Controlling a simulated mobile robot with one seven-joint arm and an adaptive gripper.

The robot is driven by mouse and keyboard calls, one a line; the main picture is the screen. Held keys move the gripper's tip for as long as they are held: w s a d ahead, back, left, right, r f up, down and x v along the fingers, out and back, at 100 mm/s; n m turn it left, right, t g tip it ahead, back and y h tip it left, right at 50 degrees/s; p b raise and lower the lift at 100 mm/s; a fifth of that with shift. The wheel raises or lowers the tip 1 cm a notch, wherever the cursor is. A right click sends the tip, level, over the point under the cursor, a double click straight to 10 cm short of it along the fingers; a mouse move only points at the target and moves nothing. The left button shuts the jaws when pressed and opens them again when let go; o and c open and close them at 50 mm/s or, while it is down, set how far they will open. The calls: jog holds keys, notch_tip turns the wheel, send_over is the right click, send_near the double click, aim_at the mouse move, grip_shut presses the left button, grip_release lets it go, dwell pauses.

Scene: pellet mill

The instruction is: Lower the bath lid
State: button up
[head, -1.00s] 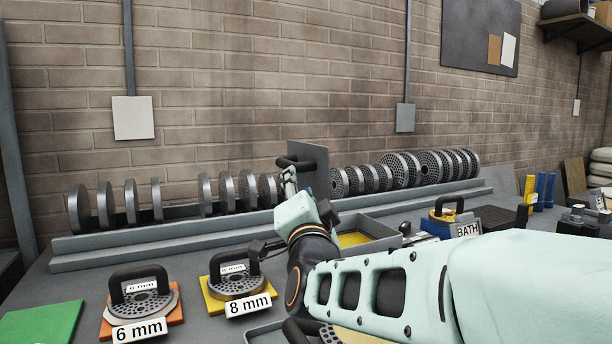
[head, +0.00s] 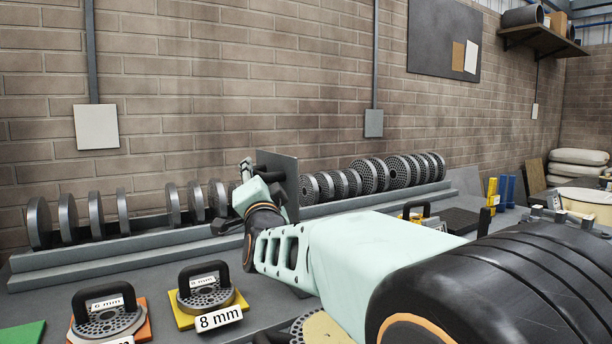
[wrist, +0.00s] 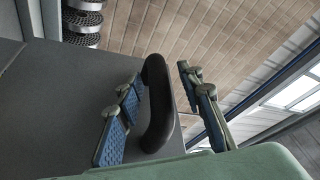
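The bath lid (head: 287,181) is a flat grey plate standing about upright at the middle of the bench. A black bar handle (head: 270,160) sticks out from its face. In the wrist view the lid (wrist: 62,95) fills the left side, and its handle (wrist: 158,125) runs between my fingers. My gripper (wrist: 161,73) is open around the handle, with a visible gap on the right finger's side. In the head view my gripper (head: 248,172) is at the lid's left, small and partly hidden by my wrist. My arm hides the bath below the lid.
Round metal dies (head: 123,212) stand in a long rack (head: 130,250) behind the lid. The 8 mm (head: 205,292) and 6 mm (head: 108,318) handled dies sit on coloured mats at the front left. A yellow bottle (head: 491,191) and a blue one stand at right.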

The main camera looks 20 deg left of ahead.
grip_shut()
jog(key=shift+w+d, duration=0.1)
dwell(0.3)
